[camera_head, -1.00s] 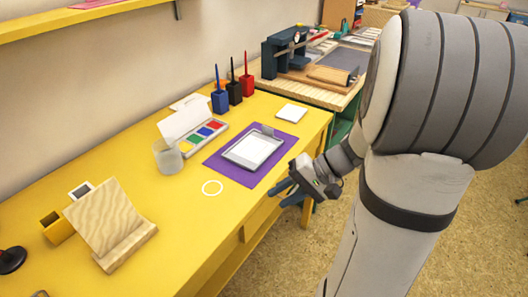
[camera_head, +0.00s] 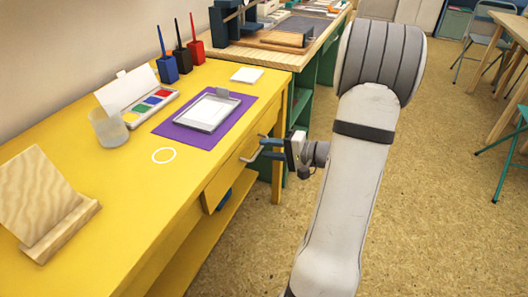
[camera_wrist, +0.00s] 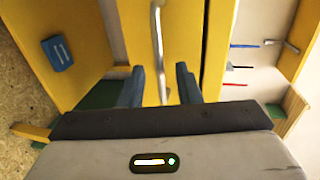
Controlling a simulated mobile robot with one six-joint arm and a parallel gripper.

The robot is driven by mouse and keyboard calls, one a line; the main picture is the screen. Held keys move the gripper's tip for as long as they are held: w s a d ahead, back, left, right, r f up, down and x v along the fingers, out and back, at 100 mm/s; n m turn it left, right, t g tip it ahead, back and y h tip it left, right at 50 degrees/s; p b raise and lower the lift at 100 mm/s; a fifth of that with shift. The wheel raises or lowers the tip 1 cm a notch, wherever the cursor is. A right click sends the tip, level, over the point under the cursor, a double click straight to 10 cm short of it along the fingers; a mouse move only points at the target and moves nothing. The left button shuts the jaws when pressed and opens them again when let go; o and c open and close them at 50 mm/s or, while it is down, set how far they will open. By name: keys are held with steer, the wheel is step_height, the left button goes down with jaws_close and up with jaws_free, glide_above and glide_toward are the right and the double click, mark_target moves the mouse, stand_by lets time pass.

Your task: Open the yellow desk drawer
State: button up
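The yellow desk (camera_head: 190,190) has a yellow drawer front (camera_head: 222,182) below its top, on the side facing my arm. The drawer looks shut. A thin silver handle (camera_head: 250,158) stands out from it; in the wrist view the handle (camera_wrist: 158,45) runs up the middle. My gripper (camera_head: 262,148) is right in front of the handle, its blue fingers pointing at the drawer. In the wrist view my gripper (camera_wrist: 160,76) is open, with one finger on each side of the handle. I cannot tell whether either finger touches it.
On the desk are a purple mat (camera_head: 172,130) with a pale tray (camera_head: 208,113), a paint box (camera_head: 150,105), a clear cup (camera_head: 108,128) and a wooden stand (camera_head: 45,205). A blue item (camera_wrist: 58,53) sits below the drawer. The floor beside the desk is clear.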

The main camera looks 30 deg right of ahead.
steer(key=shift+w+a+f, duration=0.15)
steer(key=shift+w+a, duration=0.3)
steer(key=shift+w, duration=0.1)
jaws_close()
